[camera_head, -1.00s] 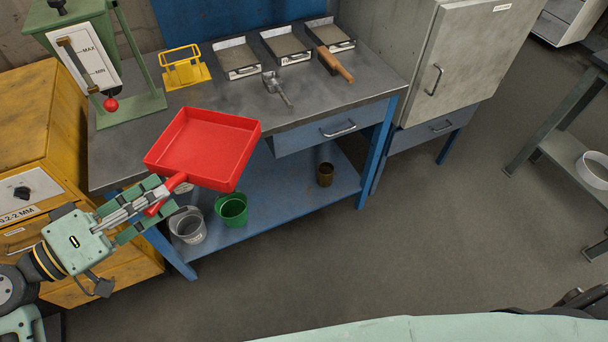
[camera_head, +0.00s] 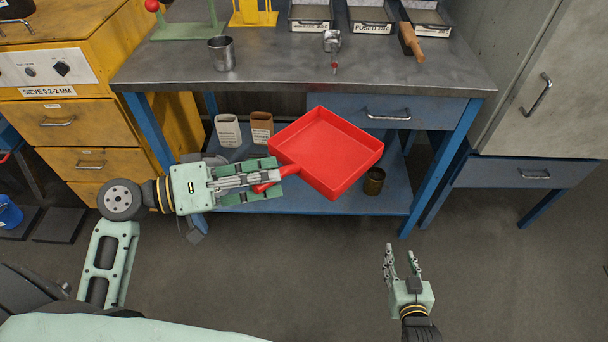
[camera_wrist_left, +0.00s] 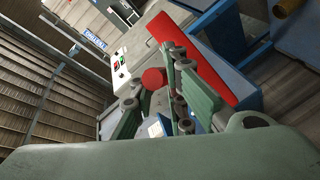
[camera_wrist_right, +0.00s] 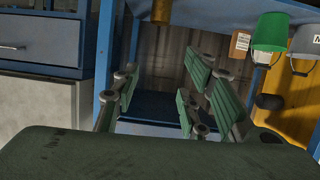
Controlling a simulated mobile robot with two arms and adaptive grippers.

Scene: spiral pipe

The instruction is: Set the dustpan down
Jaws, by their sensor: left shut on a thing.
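The red dustpan (camera_head: 327,152) is held out in front of the blue bench in the head view, its pan pointing right. My left gripper (camera_head: 276,178) is shut on its red handle (camera_head: 289,172). In the left wrist view the handle end (camera_wrist_left: 154,78) shows between the fingers, with the red pan (camera_wrist_left: 205,62) beyond. My right gripper (camera_head: 402,262) is open and empty, low at the right of the head view. Its spread fingers (camera_wrist_right: 155,100) also show in the right wrist view with nothing between them.
The grey bench top (camera_head: 290,68) carries a metal cup (camera_head: 222,53), labelled trays (camera_head: 371,20) and a wooden-handled tool (camera_head: 411,42). The lower blue shelf (camera_head: 385,200) holds a brown cup (camera_head: 374,181) and containers (camera_head: 261,128). The floor (camera_head: 300,275) in front is open.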

